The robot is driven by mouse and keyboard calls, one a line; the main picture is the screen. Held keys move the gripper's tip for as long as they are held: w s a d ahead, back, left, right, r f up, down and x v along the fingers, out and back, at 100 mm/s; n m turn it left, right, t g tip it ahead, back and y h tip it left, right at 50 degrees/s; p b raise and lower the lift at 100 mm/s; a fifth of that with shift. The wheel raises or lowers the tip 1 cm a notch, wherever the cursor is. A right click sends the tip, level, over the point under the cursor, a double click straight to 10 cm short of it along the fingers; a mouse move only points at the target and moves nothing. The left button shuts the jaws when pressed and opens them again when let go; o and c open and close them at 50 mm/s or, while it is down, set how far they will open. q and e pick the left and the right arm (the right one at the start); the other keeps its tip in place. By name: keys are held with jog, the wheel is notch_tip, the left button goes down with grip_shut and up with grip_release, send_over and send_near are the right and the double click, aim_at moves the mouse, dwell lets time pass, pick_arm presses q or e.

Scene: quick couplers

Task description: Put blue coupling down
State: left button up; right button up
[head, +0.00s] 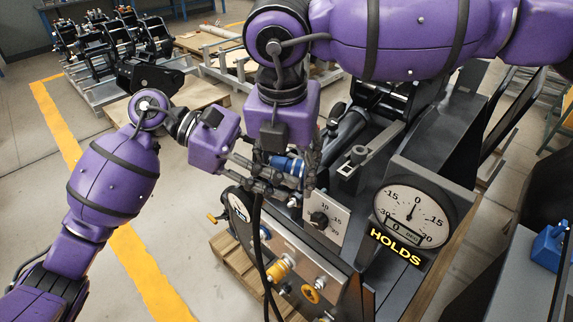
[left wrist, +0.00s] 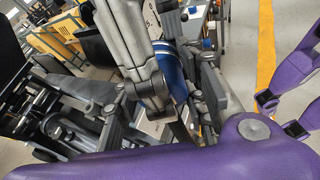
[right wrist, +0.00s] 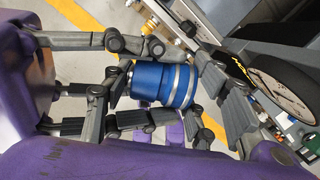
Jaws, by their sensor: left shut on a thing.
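The blue coupling (head: 288,165) is held in the air above the front of the machine. It is a blue cylinder with silver bands, seen large in the right wrist view (right wrist: 152,82) and partly hidden in the left wrist view (left wrist: 170,72). My left gripper (head: 287,182) reaches in from the left and is shut on the coupling, one finger above and one below. My right gripper (head: 287,172) comes down from above, its fingers on both sides of the coupling. Whether these fingers press on it or stand slightly apart, I cannot tell.
A dial gauge (head: 416,214) stands to the right above a "HOLDS" sign (head: 395,247). A pallet (head: 232,262) lies under the machine.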

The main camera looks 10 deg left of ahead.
pick_arm(q)
jog(key=shift+d, duration=0.1)
pick_arm(e)
jog(key=shift+a, duration=0.1)
jog(key=c, duration=0.5)
pick_arm(q)
jog(key=o, duration=1.4)
jog(key=shift+c, duration=0.2)
pick_arm(e)
jog(key=shift+c, duration=0.8)
